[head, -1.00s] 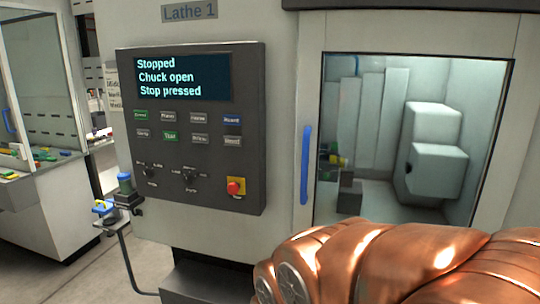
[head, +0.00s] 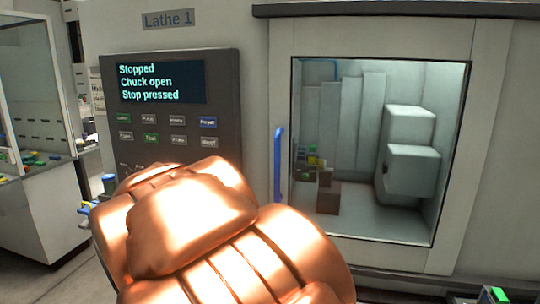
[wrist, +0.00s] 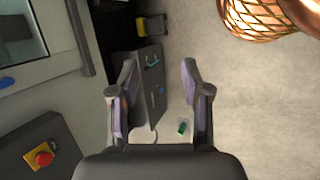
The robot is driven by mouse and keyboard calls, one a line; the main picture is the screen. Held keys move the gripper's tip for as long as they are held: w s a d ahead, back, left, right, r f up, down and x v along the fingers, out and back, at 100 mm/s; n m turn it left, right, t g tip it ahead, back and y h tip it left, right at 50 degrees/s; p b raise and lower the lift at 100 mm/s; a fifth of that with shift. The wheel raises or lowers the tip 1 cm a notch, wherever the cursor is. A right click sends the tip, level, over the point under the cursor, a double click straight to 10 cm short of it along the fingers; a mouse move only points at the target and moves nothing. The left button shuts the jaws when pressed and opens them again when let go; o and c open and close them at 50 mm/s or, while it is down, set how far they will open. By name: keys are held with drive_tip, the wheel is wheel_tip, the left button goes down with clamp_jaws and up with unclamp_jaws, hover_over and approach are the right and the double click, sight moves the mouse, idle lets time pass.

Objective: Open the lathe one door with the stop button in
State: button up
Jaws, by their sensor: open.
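The lathe one door (head: 455,150) is a pale frame around a large window, and it looks shut. Its blue upright handle (head: 278,165) is at the door's left side. A blue piece at the left edge of the wrist view (wrist: 7,82) may be this handle. The dark control panel (head: 222,110) reads "Stopped, Chuck open, Stop pressed". The red stop button (wrist: 42,156) on its yellow plate shows at lower left in the wrist view; my copper arm hides it in the head view. My gripper (wrist: 159,78) is open and empty, apart from panel and handle.
Through the window, a white chuck housing (head: 412,165) and small coloured parts show. A glass-sided cabinet (head: 35,120) stands at far left. A grey unit (wrist: 150,85) with blue and green items and a yellow-black box (wrist: 153,26) lie beyond my fingers. Pale floor (wrist: 260,120) is clear.

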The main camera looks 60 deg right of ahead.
drive_tip(key=w+d+r+n+g+h, duration=0.1)
drive_tip(key=w+d+r+n+h, duration=0.25)
drive_tip(key=d, duration=0.65)
drive_tip(key=w+d+r+n+g+h, duration=0.1)
drive_tip(key=w+d+r+h, duration=0.25)
drive_tip(key=d+r, duration=0.45)
drive_tip(key=n+h+b, duration=0.1)
drive_tip(key=n+h, duration=0.4)
drive_tip(key=n, duration=0.3)
approach(275, 153)
drive_tip(key=w+x, duration=0.1)
drive_tip(key=x, duration=0.2)
drive_tip(key=shift+s+d+f, duration=0.1)
drive_tip(key=shift+s+d, duration=0.45)
drive_tip(key=shift+d, duration=0.05)
drive_tip(key=shift+p+x, duration=0.7)
drive_tip(key=shift+x, duration=2.75)
drive_tip(key=shift+c, duration=0.4)
clamp_jaws()
